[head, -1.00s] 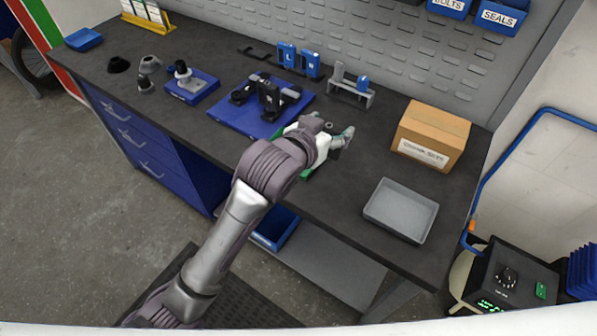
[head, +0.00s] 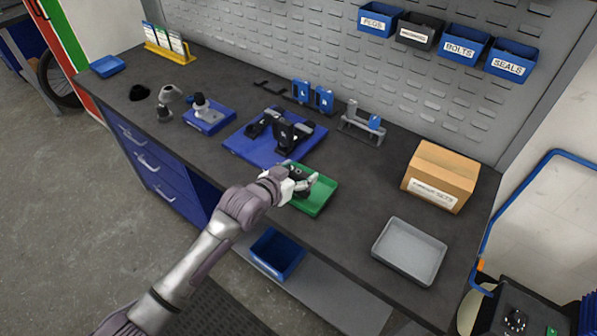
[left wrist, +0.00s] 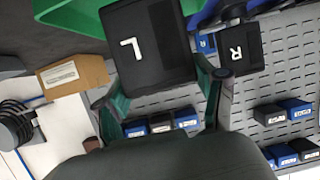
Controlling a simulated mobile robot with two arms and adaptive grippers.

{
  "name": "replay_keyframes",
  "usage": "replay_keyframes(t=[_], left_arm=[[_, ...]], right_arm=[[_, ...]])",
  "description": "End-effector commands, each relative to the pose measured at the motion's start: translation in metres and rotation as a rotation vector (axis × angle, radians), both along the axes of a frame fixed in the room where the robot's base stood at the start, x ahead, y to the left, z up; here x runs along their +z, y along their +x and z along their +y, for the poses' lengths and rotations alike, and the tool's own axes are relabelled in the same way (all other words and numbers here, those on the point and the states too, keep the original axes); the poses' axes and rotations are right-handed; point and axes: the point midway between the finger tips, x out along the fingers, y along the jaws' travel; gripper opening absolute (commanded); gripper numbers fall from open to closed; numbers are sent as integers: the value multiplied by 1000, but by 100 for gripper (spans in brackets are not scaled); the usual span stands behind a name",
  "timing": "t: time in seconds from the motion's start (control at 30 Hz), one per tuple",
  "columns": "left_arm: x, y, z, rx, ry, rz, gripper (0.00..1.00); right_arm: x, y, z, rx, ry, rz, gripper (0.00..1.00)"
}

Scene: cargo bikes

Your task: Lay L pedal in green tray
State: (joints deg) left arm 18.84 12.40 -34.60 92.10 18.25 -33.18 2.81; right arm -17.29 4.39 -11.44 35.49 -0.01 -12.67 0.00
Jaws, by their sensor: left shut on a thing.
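The L pedal, a black block with a white L (left wrist: 140,45), sits between the fingers of my left gripper in the left wrist view. In the head view, my left gripper (head: 303,187) is over the green tray (head: 322,203), near its left side, and the pedal's dark body shows only in small part. I cannot tell whether the pedal touches the tray floor. A piece of the tray also shows in the left wrist view (left wrist: 62,14). A second black block marked R (left wrist: 241,47) is beside the L pedal there. My right gripper is not in view.
A blue mat (head: 245,148) with black parts lies behind and left of the green tray. An empty grey tray (head: 410,252) and a cardboard box (head: 440,175) stand to the right. Bare bench top lies between the green and grey trays.

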Motion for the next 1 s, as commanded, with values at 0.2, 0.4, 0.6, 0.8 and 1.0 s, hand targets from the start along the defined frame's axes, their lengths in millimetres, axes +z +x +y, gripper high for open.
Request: replay_keyframes(t=[0.2,0.4,0.6,0.8,1.0], left_arm=[[-5,0,-1,-1,-3,-3,29],[-8,0,-1,-1,-2,-2,29],[-9,0,-1,-1,-1,-1,95],[-9,0,-1,-1,-1,-1,95],[-4,-1,0,-1,-1,-1,95]], right_arm=[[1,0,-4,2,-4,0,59],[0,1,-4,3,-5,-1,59],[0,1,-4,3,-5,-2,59],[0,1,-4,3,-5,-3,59],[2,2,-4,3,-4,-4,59]])
